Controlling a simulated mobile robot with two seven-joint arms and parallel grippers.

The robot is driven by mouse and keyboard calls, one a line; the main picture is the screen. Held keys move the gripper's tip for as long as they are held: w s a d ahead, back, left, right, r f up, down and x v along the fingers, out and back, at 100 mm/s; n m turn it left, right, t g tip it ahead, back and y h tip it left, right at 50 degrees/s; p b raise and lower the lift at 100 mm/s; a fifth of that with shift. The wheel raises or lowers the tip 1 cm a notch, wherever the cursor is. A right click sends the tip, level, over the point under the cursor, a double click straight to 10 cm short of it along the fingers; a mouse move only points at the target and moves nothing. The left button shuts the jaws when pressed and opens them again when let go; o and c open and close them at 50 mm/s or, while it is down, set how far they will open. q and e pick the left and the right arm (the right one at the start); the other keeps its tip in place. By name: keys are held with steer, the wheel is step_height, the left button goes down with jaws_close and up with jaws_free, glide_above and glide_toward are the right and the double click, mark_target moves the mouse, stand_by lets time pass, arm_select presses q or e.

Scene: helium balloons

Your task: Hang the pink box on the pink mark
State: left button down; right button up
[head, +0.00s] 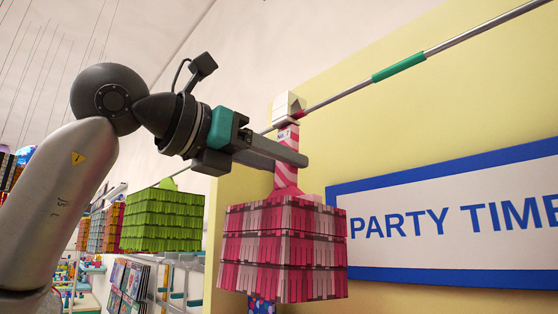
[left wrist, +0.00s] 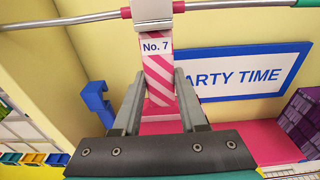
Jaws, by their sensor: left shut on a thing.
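The pink box (head: 283,250) is a fringed block in pink, dark pink and white, with a striped neck (head: 287,165) and a white hook (head: 288,105) on top. My left gripper (head: 290,155) is shut on the neck; the left wrist view shows the fingers (left wrist: 160,85) on either side of it, below a "No. 7" label (left wrist: 156,47). The hook is at the metal rod, with the pink mark (left wrist: 178,7) showing on both sides of it. I cannot tell whether the rod bears the weight. My right gripper is not in view.
The rod (head: 480,33) slants up to the right and carries a teal mark (head: 398,68). A green fringed box (head: 160,222) hangs farther left. A "PARTY TIME" sign (head: 450,215) is on the yellow wall behind. A blue bracket-like thing (left wrist: 97,103) shows in the left wrist view.

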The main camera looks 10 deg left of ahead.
arm_select(q)
steer(key=shift+w+f+b, duration=0.1)
steer(key=shift+f+b, duration=0.75)
steer(key=shift+f, duration=0.1)
stand_by(0.5)
